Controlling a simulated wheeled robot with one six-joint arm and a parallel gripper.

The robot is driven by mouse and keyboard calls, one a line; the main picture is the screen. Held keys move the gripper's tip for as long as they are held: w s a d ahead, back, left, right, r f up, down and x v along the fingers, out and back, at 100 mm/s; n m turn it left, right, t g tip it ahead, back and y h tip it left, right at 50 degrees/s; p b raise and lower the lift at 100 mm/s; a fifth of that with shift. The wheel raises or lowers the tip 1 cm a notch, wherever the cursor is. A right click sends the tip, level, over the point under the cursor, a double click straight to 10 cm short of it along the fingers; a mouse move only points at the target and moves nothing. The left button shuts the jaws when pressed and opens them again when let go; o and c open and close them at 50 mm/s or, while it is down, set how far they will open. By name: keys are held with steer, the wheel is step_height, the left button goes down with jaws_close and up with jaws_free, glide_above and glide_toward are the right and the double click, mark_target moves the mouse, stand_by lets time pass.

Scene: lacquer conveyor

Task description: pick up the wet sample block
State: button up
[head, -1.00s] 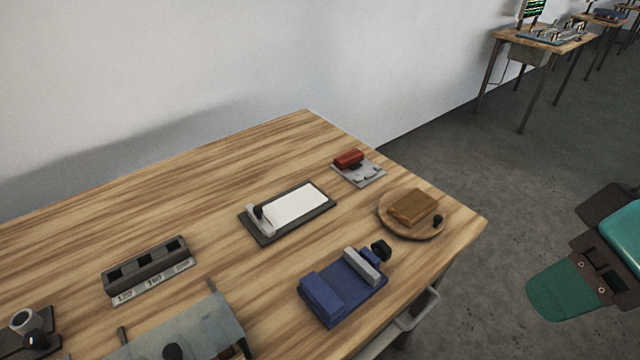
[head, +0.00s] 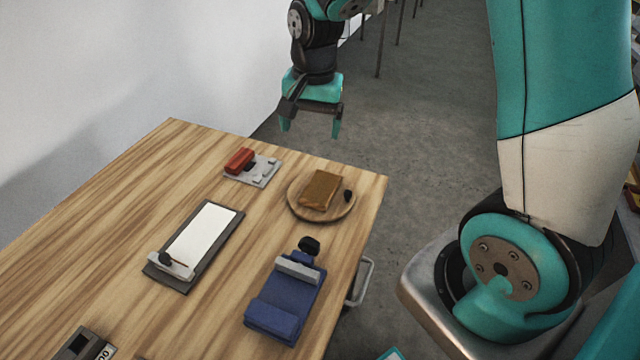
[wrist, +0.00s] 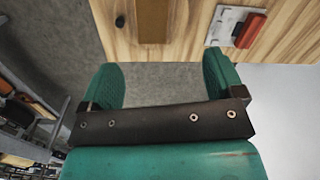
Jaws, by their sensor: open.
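A brown rectangular block (head: 320,190), which looks like the sample block, lies on a round wooden disc (head: 301,214) near the far right edge of the table. A small black knob (head: 348,196) stands on the disc beside it. My gripper (head: 310,127) is open and empty, above and beyond the table's far edge, with its fingers pointing down. In the wrist view, the gap between the two green fingers (wrist: 164,78) shows only floor. The block (wrist: 153,22) is partly visible at the top edge there, ahead of the fingers and cut off by the frame.
A red block on a grey plate (head: 266,172) is left of the disc. A blue clamp-like fixture (head: 277,305) stands nearer, and a white panel on a dark board (head: 231,224) lies to the left. The wooden table (head: 120,215) has bare room at left. A wall rises behind.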

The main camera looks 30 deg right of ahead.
steer(key=w+d+f+m, duration=0.2)
steer(key=d+f+m, duration=0.1)
steer(key=f, duration=0.1)
steer(key=p, duration=0.3)
glide_above(321, 186)
steer(key=shift+h, duration=0.3)
step_height(321, 186, down, 10)
steer(key=shift+r, duration=0.2)
steer(key=shift+f+p, duration=0.9)
steer(key=shift+f, duration=2.2)
steer(key=c, duration=0.7)
